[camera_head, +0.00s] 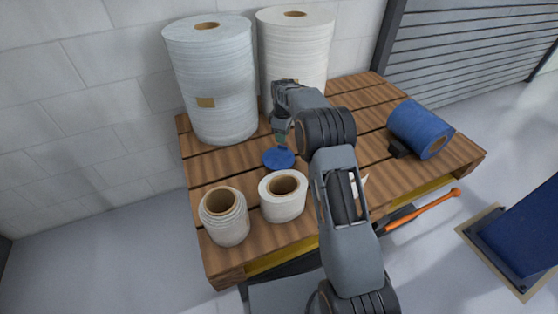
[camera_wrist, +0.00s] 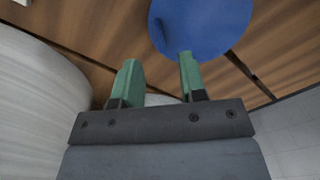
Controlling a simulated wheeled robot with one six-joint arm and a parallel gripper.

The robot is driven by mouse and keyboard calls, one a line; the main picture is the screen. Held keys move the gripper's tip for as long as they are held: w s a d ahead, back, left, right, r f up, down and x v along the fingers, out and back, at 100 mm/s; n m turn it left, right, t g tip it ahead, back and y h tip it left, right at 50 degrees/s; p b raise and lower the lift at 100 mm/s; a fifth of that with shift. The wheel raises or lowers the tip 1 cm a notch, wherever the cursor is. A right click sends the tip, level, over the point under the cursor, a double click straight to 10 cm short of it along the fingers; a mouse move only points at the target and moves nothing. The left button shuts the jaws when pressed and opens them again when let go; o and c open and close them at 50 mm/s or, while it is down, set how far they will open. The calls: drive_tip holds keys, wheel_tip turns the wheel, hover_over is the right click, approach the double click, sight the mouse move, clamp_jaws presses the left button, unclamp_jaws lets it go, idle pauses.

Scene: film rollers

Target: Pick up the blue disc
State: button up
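The blue disc (camera_head: 278,159) lies flat on the wooden pallet (camera_head: 238,258), just behind the short white rolls. In the wrist view the disc (camera_wrist: 205,22) fills the top, cut off by the frame edge. My gripper (camera_head: 281,138) points down over the disc's far edge in the head view. In the wrist view my gripper (camera_wrist: 158,70) shows two green fingers spread apart with nothing held between them. The right fingertip overlaps the disc's edge in that picture. I cannot tell the height of the fingertips above the disc.
Two tall white rolls (camera_head: 213,95) (camera_head: 304,50) stand at the back. Short white rolls (camera_head: 226,224) (camera_head: 283,204) stand in front of the disc. An orange-handled tool (camera_head: 425,208) is at the pallet's right front.

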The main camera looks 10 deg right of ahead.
sight(283, 146)
drive_tip(key=shift+f+b, duration=0.75)
drive_tip(key=shift+f, duration=2)
drive_tip(key=shift+c, duration=0.2)
clamp_jaws()
